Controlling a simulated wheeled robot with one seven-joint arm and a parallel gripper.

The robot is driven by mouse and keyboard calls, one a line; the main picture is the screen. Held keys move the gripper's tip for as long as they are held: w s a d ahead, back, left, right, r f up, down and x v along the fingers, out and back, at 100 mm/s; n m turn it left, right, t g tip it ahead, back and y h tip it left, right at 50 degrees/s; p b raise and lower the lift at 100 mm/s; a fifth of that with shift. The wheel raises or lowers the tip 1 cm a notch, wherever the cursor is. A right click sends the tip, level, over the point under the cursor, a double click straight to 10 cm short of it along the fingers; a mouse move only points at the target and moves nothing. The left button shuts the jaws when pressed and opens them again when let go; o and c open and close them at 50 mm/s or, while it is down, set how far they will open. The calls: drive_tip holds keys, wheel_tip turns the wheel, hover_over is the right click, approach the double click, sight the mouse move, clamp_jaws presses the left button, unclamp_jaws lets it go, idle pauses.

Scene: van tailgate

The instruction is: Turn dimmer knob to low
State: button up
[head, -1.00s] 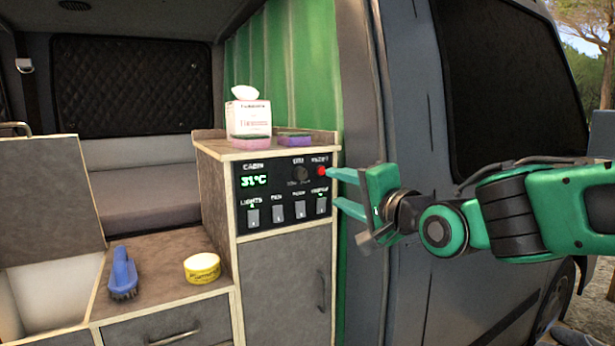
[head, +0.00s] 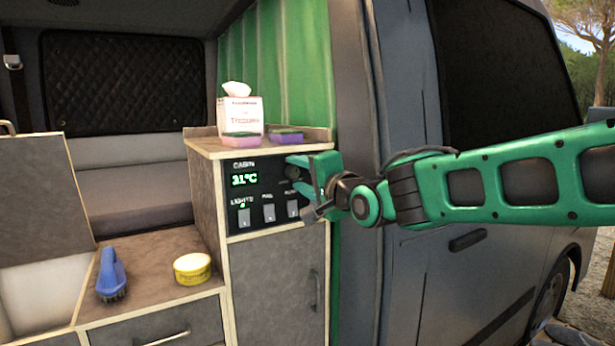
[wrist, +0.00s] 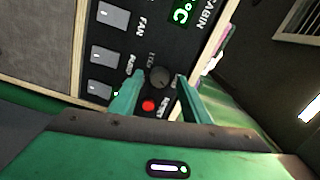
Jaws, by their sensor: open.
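The dark round dimmer knob (wrist: 160,77) is on the black control panel (head: 266,190). In the wrist view it shows between the tips of my gripper (wrist: 158,84), one finger on each side. I cannot tell whether the fingers touch it. In the head view the knob (head: 292,172) is partly covered by my gripper (head: 297,174), which is open at the panel's right part. Which way the knob points is too small to tell. A red button (wrist: 149,105) sits beside the knob, also between the fingers; in the head view it is hidden.
The panel has a display reading 31°C (head: 245,180) and several white switches (head: 244,217) below. A tissue box (head: 240,115) and sponges (head: 286,136) stand on the cabinet top. A blue brush (head: 112,274) and yellow tin (head: 193,268) lie on the lower counter.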

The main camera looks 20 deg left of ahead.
drive_tip(key=c, duration=1)
drive_tip(key=shift+c, duration=0.2)
